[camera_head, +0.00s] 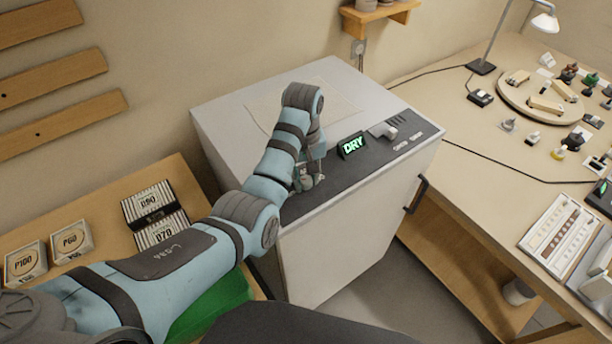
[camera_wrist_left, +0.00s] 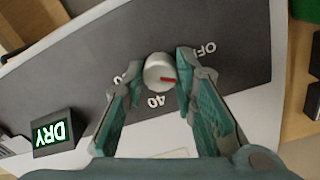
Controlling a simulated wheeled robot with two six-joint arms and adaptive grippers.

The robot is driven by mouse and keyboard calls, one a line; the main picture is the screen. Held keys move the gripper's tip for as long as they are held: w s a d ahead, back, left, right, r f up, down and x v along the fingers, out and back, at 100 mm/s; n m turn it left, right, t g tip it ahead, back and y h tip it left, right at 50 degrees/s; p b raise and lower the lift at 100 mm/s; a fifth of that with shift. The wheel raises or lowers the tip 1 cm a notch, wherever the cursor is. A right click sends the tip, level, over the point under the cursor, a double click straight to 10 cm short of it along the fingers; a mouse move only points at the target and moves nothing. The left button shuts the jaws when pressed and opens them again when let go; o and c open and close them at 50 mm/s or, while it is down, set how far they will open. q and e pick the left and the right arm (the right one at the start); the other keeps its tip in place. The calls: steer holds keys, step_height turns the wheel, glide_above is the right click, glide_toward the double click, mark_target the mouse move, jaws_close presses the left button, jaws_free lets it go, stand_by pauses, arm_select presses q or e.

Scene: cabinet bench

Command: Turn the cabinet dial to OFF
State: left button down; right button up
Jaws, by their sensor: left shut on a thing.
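The white cabinet (camera_head: 345,240) has a dark control panel (camera_head: 275,202) along its top front edge. The silver round dial (camera_wrist_left: 156,70) shows in the wrist view, with a red pointer mark facing right, between the "40" (camera_wrist_left: 156,100) and "OFF" (camera_wrist_left: 205,49) labels. Another label left of the dial is partly covered by a finger. My left gripper (camera_head: 308,183) is at the panel, its fingers shut on the dial from both sides. In the head view the gripper hides the dial. My right gripper is in neither view.
A lit "DRY" display (camera_head: 352,146) and a grey switch (camera_head: 383,130) sit right of my gripper on the panel. A wooden bench (camera_head: 470,150) with a lamp (camera_head: 543,20) stands at the right. Labelled boxes (camera_head: 155,215) lie on the left shelf.

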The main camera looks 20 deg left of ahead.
arm_select(q)
steer(key=n, duration=0.6)
steer(key=shift+s+f, duration=0.15)
stand_by(0.3)
steer(key=c, duration=1.5)
jaws_free()
steer(key=shift+o, duration=1)
